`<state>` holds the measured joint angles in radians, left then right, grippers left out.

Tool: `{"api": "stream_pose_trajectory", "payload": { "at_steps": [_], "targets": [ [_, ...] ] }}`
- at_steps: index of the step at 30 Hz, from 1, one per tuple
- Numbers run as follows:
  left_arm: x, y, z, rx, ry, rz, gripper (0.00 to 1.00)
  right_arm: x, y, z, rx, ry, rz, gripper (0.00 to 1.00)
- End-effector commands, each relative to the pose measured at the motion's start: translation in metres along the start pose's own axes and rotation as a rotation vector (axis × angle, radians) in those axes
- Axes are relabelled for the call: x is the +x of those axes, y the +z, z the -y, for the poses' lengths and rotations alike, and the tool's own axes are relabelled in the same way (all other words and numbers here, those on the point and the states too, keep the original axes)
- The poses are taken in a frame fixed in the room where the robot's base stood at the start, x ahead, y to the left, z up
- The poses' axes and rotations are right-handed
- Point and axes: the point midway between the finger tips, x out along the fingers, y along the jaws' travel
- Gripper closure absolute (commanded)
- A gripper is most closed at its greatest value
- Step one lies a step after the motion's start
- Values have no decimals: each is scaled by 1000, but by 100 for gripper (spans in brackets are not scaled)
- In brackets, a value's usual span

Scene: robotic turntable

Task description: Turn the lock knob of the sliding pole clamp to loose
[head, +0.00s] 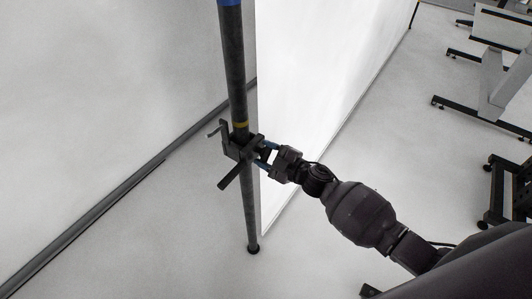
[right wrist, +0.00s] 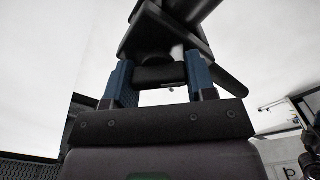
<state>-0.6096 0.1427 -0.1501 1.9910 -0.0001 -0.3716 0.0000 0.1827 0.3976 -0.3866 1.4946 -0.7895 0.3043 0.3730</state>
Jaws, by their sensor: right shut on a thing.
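A dark upright pole (head: 233,70) with a blue band at its top and a yellow ring stands left of centre in the head view. A black sliding clamp (head: 238,147) sits around it below the yellow ring, with a short bar sticking out down-left. My right gripper (head: 264,152) is at the right side of the clamp. In the right wrist view its blue fingers (right wrist: 158,85) are shut on a dark part of the clamp (right wrist: 165,40), which I take to be the lock knob; the fingers partly hide it. My left gripper is not in view.
A white panel (head: 310,70) stands just behind and right of the pole. A dark rail (head: 90,220) runs along the floor at left. Black-framed tables (head: 490,90) stand at the far right. The floor around the pole's foot is clear.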

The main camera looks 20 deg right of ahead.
Motion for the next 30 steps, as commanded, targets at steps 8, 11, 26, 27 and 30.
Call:
{"api": "stream_pose_trajectory", "payload": {
  "at_steps": [8,11,26,27,30],
  "targets": [
    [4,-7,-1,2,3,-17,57,0,0,2,-264,0,-2,73],
    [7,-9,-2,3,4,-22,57,0,1,2,-358,-1,-2,73],
    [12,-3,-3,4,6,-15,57,0,1,3,-699,1,-2,73],
    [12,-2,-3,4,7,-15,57,0,1,3,-713,1,-2,73],
    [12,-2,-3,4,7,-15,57,0,1,3,-743,2,-2,73]
  ]
}}
